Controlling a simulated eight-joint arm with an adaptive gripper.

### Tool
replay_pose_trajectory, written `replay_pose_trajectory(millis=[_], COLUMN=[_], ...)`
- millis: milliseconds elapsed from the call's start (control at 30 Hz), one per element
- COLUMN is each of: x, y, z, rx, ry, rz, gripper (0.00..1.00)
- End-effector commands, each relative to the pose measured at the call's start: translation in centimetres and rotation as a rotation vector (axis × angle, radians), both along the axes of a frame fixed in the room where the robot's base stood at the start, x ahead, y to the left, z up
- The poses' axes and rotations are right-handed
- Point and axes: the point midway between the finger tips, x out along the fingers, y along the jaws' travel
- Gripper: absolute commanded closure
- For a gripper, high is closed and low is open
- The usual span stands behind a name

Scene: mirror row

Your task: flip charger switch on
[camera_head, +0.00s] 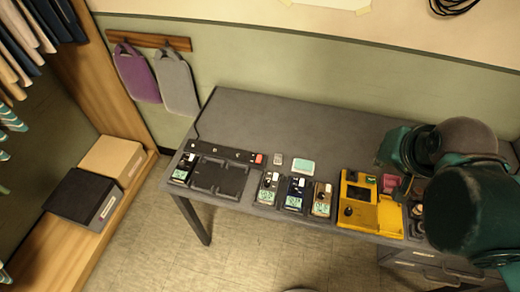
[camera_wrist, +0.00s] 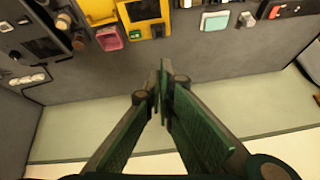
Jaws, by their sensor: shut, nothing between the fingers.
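A black charger dock (camera_head: 218,178) lies at the left end of the grey desk, with a dark strip along its back edge. A red switch (camera_head: 258,158) sits at the strip's right end, and it also shows at the top right of the wrist view (camera_wrist: 275,12). Whether it is on or off is too small to tell. My gripper (camera_wrist: 163,95) is shut and empty in the wrist view, with its fingertips together, apart from the switch. In the head view my green arm is at the right, and its fingertips cannot be made out.
Several handheld meters (camera_head: 295,193) stand along the desk's front edge, beside a yellow device (camera_head: 358,205). A pale green-white pad (camera_head: 303,166) and a small grey item (camera_head: 278,159) lie behind them. A pink box (camera_wrist: 110,39) is near the yellow device. The desk's back strip is clear.

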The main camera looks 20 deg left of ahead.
Motion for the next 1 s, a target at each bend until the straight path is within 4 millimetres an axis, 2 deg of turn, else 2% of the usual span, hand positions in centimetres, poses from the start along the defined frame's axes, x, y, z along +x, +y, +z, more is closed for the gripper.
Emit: replay_pose_trajectory(millis=[500,1000], x=[3.4,5.9], y=[5.9,12.3], z=[0.8,0.4], rx=[0.176,0.303], ry=[0.113,0.22], rz=[-0.235,-0.49], gripper=[1.0,1.0])
